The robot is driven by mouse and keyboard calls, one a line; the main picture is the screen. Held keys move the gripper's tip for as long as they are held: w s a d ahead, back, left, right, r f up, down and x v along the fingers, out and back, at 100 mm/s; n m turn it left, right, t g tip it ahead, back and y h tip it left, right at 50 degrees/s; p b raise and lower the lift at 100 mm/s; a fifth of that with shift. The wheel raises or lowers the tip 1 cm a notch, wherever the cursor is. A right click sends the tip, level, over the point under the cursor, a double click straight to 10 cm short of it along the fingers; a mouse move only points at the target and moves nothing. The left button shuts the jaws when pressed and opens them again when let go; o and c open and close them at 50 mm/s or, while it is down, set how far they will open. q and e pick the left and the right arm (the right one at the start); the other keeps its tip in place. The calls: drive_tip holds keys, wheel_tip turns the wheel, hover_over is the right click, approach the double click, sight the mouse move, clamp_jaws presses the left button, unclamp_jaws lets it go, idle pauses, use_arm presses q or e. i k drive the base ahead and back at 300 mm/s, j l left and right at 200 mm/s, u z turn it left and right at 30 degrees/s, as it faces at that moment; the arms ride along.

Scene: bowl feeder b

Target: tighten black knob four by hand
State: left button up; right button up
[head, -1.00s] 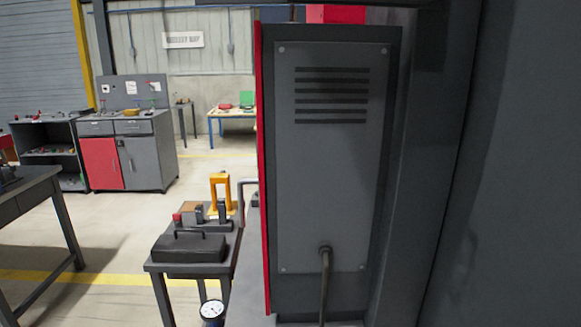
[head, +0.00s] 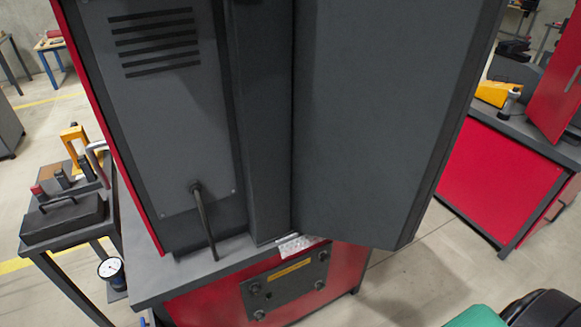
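A dark rectangular plate (head: 285,284) with a yellow label is fixed on the red front of the machine's base, low in the middle of the head view. Several small dark round knobs sit near its corners, among them an upper right knob (head: 322,257) and a lower left knob (head: 259,314). I cannot tell which is knob four or how tight any of them is. Neither of my grippers shows.
A tall dark grey cabinet (head: 385,120) stands above the plate on a grey worktop. A small table (head: 60,240) with a black toolbox (head: 62,219) is at left. A gauge (head: 110,268) is below it. A red bench (head: 495,185) stands right, across clear floor.

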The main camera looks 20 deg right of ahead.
sight(321, 286)
drive_tip(key=l+z, duration=0.15)
drive_tip(key=l, duration=0.3)
drive_tip(key=i+l+z, duration=0.1)
drive_tip(key=l, duration=0.35)
drive_tip(key=i+l+z, duration=0.15)
drive_tip(key=l, duration=0.25)
drive_tip(key=k, duration=0.05)
